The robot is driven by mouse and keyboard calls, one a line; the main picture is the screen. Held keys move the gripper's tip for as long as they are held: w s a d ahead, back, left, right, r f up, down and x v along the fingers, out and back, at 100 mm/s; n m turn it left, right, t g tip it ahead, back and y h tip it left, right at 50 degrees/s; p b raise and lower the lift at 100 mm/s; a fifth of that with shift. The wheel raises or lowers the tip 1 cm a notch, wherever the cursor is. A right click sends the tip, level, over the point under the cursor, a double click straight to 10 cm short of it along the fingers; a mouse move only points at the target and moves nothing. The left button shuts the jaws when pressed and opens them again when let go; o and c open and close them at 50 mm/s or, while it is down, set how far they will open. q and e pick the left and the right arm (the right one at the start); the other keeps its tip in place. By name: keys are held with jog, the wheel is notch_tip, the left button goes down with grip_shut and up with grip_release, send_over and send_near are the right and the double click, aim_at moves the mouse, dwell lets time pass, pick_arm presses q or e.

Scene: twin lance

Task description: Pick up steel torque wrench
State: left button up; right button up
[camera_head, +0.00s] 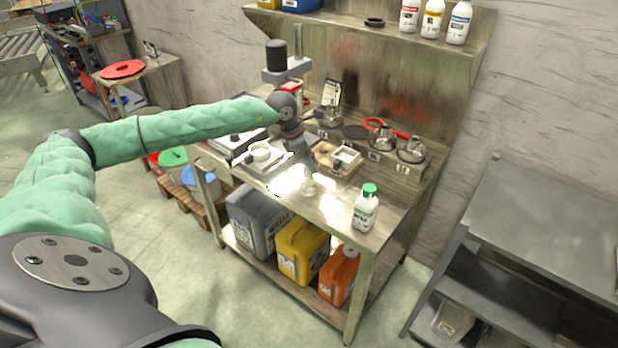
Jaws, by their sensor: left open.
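My left arm reaches in from the left over the metal workbench (335,212). My left gripper (309,176) is open, low over the front middle of the bench top, and shows small. I cannot make out the steel torque wrench for certain. Bright glare and the gripper cover the bench top there, so a thin steel tool could be lost in it. I cannot tell whether the gripper touches anything. My right gripper is not in view.
A white bottle with a green cap (366,207) stands at the bench's front right. A wooden box (341,162), metal pots (411,150) and a red-handled tool (385,127) lie behind. Grey, yellow (303,250) and orange (339,275) canisters fill the lower shelf. A bare grey table (545,225) stands right.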

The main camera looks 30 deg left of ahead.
pick_arm(q)
jog(key=shift+f, duration=0.15)
grip_shut()
dwell(0.4)
